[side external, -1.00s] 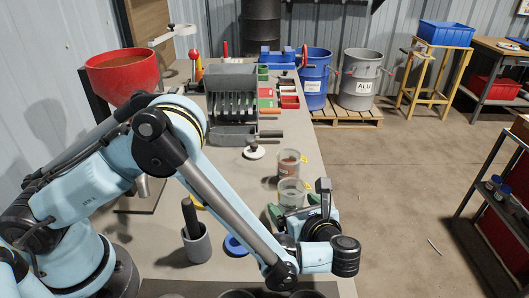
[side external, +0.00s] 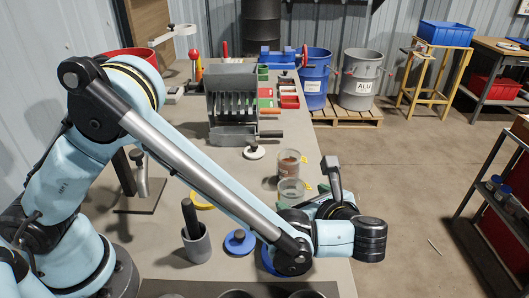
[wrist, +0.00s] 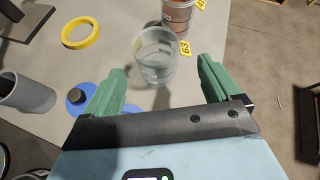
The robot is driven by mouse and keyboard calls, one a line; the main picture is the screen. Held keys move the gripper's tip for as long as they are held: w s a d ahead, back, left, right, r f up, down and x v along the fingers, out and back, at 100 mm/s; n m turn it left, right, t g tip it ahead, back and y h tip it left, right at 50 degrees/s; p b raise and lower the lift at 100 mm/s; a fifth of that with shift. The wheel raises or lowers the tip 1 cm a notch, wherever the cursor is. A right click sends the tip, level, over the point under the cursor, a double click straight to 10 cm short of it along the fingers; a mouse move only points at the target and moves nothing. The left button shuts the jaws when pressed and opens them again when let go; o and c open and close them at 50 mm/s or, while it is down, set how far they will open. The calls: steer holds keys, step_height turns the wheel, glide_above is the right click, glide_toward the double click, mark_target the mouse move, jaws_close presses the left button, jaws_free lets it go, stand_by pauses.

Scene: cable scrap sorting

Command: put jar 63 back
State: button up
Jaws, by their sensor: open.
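Jar 63 (wrist: 154,62) is a clear, empty-looking, lidless jar with a yellow tag reading 63. It stands upright on the bench, and it also shows in the side view (side external: 290,190) near the bench's right edge. My gripper (wrist: 162,66) is open, with its green fingers spread wide to the left and right of the jar in the wrist view. I see no finger touching the jar; how high the fingers are above the bench is hard to tell.
A jar with reddish-brown contents (side external: 288,162) stands just behind jar 63. A yellow ring (wrist: 82,34), a blue lid with a dark knob (side external: 240,242) and a grey cup with a dark handle (side external: 196,242) are to the left. A slotted grey rack (side external: 232,105) stands farther back.

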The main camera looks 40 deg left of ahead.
steer(key=s+a+r+n+t+h, duration=0.1)
steer(key=s+a+r+n+h, duration=0.2)
steer(key=a+n, duration=0.5)
steer(key=s+a+r+n+h, duration=0.4)
steer(key=s+a+n+h, duration=0.2)
steer(key=a+n, duration=0.3)
steer(key=n+h, duration=0.1)
steer(key=n, duration=0.3)
steer(key=shift+r+n+t+h, duration=0.2)
steer(key=shift+n+t+h, duration=0.1)
steer(key=shift+t, duration=0.1)
